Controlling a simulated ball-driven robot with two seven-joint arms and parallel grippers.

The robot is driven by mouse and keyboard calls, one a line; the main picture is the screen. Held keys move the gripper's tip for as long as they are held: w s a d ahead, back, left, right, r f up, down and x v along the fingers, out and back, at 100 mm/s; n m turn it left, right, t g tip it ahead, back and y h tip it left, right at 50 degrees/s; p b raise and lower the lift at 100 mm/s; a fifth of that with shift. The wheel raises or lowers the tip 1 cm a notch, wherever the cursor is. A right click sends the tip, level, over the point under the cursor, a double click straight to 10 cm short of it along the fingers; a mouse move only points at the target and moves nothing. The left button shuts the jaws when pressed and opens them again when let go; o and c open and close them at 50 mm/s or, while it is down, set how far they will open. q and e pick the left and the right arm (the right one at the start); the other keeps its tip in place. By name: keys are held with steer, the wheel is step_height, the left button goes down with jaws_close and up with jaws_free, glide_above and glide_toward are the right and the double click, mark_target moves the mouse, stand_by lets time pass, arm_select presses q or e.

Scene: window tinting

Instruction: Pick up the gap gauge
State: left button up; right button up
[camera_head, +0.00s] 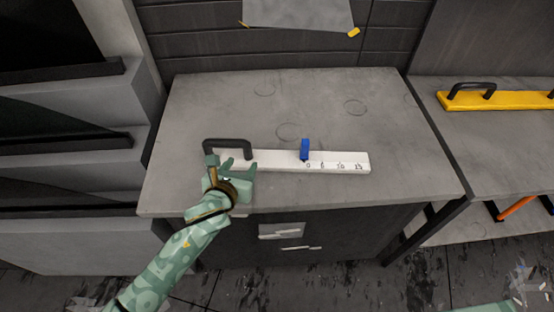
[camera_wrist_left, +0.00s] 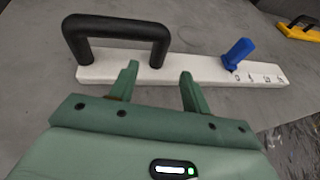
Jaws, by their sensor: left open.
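The gap gauge (camera_head: 335,161) is a long white bar with printed marks, a black arched handle (camera_head: 228,142) at its left end and a blue slider (camera_head: 304,149) near its middle. It lies flat on the grey cabinet top. My left gripper (camera_head: 232,165) is open and empty at the near side of the handle end. In the left wrist view, the gauge (camera_wrist_left: 205,70) lies just beyond the two spread fingertips (camera_wrist_left: 158,72), and the black handle (camera_wrist_left: 117,28) rises behind the left finger. I cannot tell whether a finger touches the bar.
The grey cabinet top (camera_head: 390,120) is otherwise clear around the gauge. A yellow bar with a black handle (camera_head: 500,100) lies on the surface to the right. An orange item (camera_head: 517,206) is lower down there. Dark-fronted grey units (camera_head: 60,140) stand at the left.

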mark_target(246, 154)
arm_select(q)
steer(key=b+x, duration=0.2)
steer(key=x, duration=0.4)
steer(key=shift+a+r, duration=0.1)
steer(key=shift+a, duration=0.05)
steer(key=shift+r, duration=0.1)
steer(key=shift+c, duration=1)
jaws_close()
steer(key=shift+w+r, duration=0.1)
steer(key=shift+r, duration=0.05)
